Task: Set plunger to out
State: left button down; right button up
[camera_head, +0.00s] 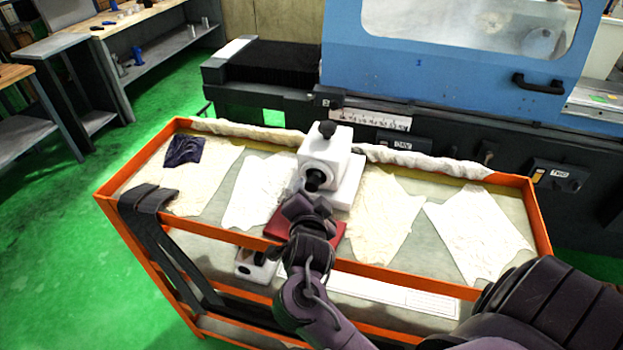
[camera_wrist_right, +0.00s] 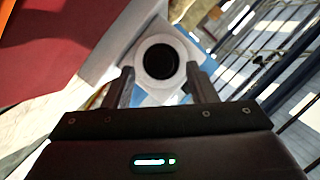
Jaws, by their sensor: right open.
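The white block-shaped device (camera_head: 328,153) stands on the orange cart, with a black knob on top. Its plunger (camera_head: 316,179) has a dark round end that points toward me. In the right wrist view the dark plunger end (camera_wrist_right: 161,62) sits inside a white ring, just beyond and between the fingertips. My right gripper (camera_head: 305,203) is open in front of the plunger; its two fingers (camera_wrist_right: 161,84) are spread, with nothing held between them. Whether a finger touches the white ring, I cannot tell. My left gripper is not in view.
The orange cart (camera_head: 112,197) holds pale cloths (camera_head: 480,228), a dark blue cloth (camera_head: 184,150) and a red pad (camera_head: 284,222) under my gripper. The blue grinder (camera_head: 440,62) stands behind. Green floor is clear at left.

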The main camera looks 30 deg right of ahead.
aim_at(311, 188)
jog(key=shift+p+x, duration=0.35)
jog(key=shift+x, duration=2.05)
jog(key=shift+w+d, duration=0.15)
grip_shut()
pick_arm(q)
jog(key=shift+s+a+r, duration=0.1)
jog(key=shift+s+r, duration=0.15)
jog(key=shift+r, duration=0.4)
pick_arm(e)
jog(key=shift+f, duration=0.1)
